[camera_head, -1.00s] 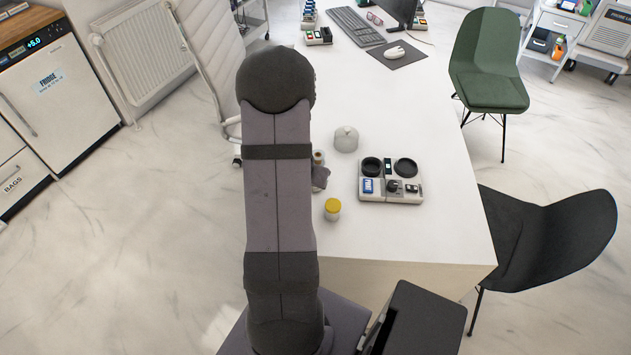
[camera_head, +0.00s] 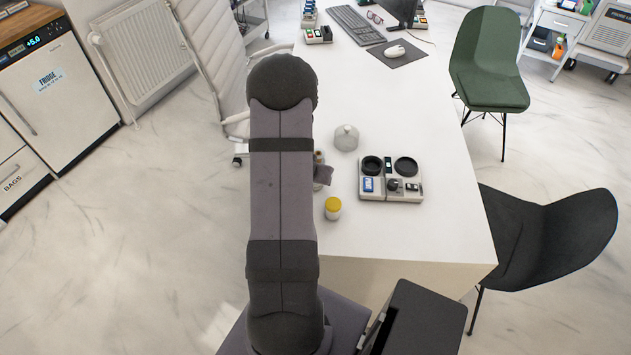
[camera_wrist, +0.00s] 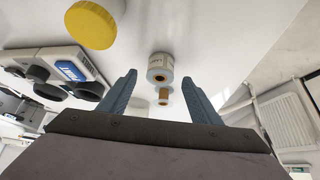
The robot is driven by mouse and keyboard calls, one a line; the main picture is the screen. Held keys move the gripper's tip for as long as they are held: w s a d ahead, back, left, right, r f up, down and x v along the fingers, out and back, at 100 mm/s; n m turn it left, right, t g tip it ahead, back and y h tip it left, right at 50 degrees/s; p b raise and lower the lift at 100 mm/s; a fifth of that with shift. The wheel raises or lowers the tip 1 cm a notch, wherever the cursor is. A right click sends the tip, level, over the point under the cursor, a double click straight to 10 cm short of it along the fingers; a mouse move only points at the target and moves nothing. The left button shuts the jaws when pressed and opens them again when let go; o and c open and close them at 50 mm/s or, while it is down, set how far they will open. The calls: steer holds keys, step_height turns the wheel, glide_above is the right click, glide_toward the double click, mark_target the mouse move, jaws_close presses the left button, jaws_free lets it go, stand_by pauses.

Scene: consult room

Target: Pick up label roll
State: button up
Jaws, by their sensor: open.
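The label roll (camera_wrist: 160,62) is a small pale roll with a brown core, in the wrist view just beyond and between my fingertips. A small brown and pale piece shows just below it there; I cannot tell whether it is a reflection. In the head view my arm hides most of this area, and only a pale and brown edge shows beside the arm. My gripper (camera_wrist: 160,79) has its two blue-grey fingers spread apart with nothing held between them. In the head view only a bit of its dark end shows right of the arm.
A yellow-lidded jar (camera_head: 333,209) stands close by on the white desk (camera_head: 430,235). A grey domed object (camera_head: 346,138) stands behind, and a device tray (camera_head: 390,196) lies to the right. Keyboard (camera_head: 355,25) and mouse (camera_head: 395,51) are far back.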

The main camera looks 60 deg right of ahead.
steer(key=shift+x, duration=1.6)
steer(key=c, duration=1.1)
steer(key=shift+c, duration=0.2)
